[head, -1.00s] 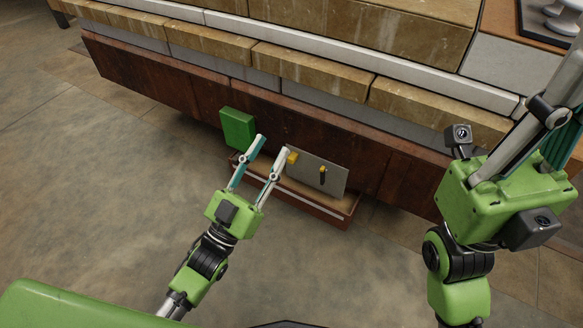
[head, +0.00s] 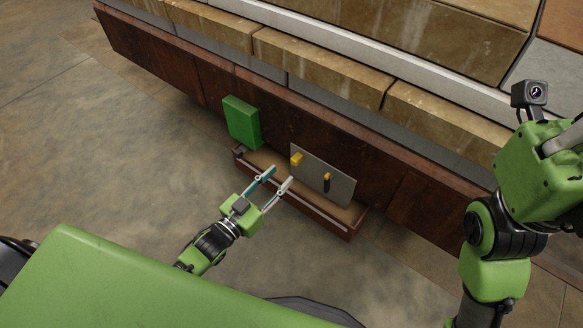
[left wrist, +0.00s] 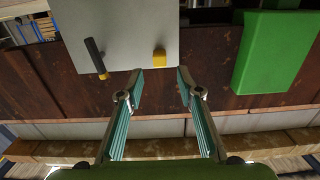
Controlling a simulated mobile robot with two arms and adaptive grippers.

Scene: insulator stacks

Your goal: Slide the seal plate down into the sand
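The grey seal plate (head: 314,170) stands upright in the narrow sand trough (head: 312,209), near the dark red wall. It carries a yellow knob (head: 296,159) and a black-and-yellow handle (head: 327,183). My left gripper (head: 282,174) is open and empty in front of the plate, near the knob's side. In the left wrist view the plate (left wrist: 122,40) appears inverted, and the knob (left wrist: 159,58) shows just beyond and between the open fingertips (left wrist: 160,71), apart from them. The plate's lower edge in the sand is hard to make out. My right gripper's body (head: 540,165) is at the right; its fingertips are out of view.
A green block (head: 241,122) stands at the trough's left end, beside the plate, and shows in the left wrist view (left wrist: 276,50). The dark red base (head: 180,70) with stone ledges rises behind. The floor (head: 120,150) left of the trough is clear.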

